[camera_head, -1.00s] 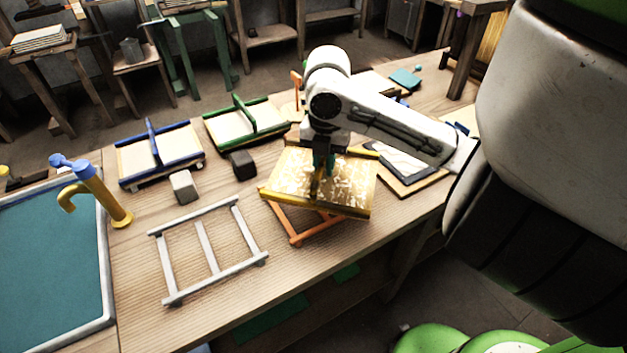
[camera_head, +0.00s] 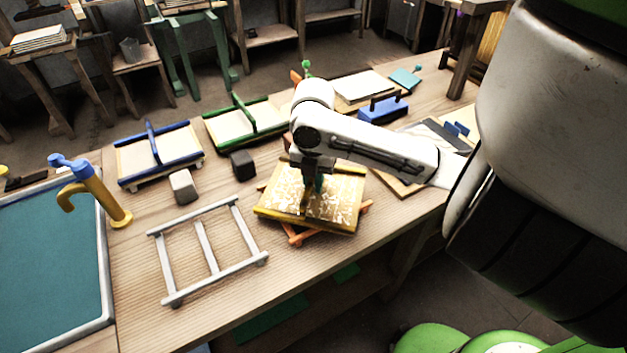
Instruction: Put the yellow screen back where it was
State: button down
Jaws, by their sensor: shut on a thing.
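The yellow screen (camera_head: 278,203), a flat panel with a pale speckled face, is in my gripper (camera_head: 313,188). My gripper is shut on it from above, at the middle of the panel. The screen lies nearly level over an orange rack (camera_head: 297,239), whose bars show at its front and right edges. I cannot tell whether the screen touches the rack or is just above it. The fingertips are partly hidden against the screen.
A bare grey rack (camera_head: 204,246) lies to the left. Behind are a blue screen (camera_head: 155,158), a green screen (camera_head: 240,123), and pale and black blocks (camera_head: 184,187) (camera_head: 243,164). A blue-handled tool (camera_head: 383,108) stands behind my arm. A teal vat (camera_head: 45,270) fills the far left.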

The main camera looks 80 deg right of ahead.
jog(key=c, duration=1.1)
grip_release()
jog(key=shift+f, duration=0.1)
notch_tip(320, 180, up, 12)
jog(key=shift+f+p, duration=0.15)
jog(key=shift+p, duration=0.8)
jog(key=shift+r, duration=0.4)
jog(key=shift+w, duration=0.1)
